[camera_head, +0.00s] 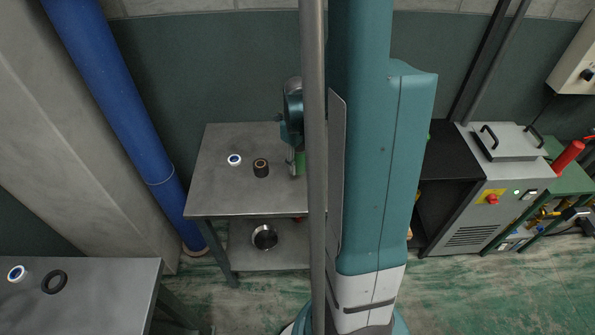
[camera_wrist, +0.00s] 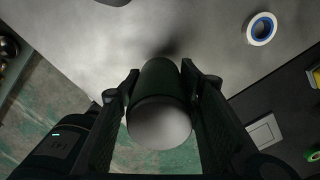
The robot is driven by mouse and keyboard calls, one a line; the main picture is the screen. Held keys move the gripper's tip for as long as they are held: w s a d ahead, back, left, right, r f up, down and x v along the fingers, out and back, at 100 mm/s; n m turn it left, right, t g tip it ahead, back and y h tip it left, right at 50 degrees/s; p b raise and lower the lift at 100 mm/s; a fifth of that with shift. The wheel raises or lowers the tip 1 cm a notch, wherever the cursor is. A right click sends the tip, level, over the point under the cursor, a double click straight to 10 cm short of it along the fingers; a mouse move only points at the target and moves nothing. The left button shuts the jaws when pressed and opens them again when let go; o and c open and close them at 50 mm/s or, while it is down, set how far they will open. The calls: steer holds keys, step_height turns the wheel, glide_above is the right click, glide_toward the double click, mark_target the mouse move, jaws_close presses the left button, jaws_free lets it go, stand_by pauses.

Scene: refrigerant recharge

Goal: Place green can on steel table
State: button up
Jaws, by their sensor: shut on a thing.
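The green can (camera_head: 300,163) shows as a small green strip at the right part of the steel table (camera_head: 220,190), partly hidden by my gripper (camera_head: 292,163) and a grey pole. In the wrist view the can (camera_wrist: 160,82) looks dark green with a pale metal end facing the camera. The fingers of my gripper (camera_wrist: 160,90) are shut on its two sides. The bare grey tabletop (camera_wrist: 215,70) lies beyond the can, with a dark shadow close to its far end. I cannot tell whether the can touches the table.
A metal bowl (camera_head: 265,237) sits on the lower shelf. Another table (camera_head: 110,285) is at lower left. A grey machine (camera_head: 485,205) stands at right.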

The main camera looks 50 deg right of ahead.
mark_target(298, 158)
steer(key=shift+f, duration=0.15)
steer(key=shift+f+b, duration=0.35)
steer(key=shift+f, duration=1.65)
steer(key=shift+f, duration=0.15)
steer(key=o, duration=1)
steer(key=shift+r, duration=0.2)
steer(key=shift+r+p, duration=0.95)
steer(key=shift+r, duration=5)
steer(key=shift+r, duration=0.1)
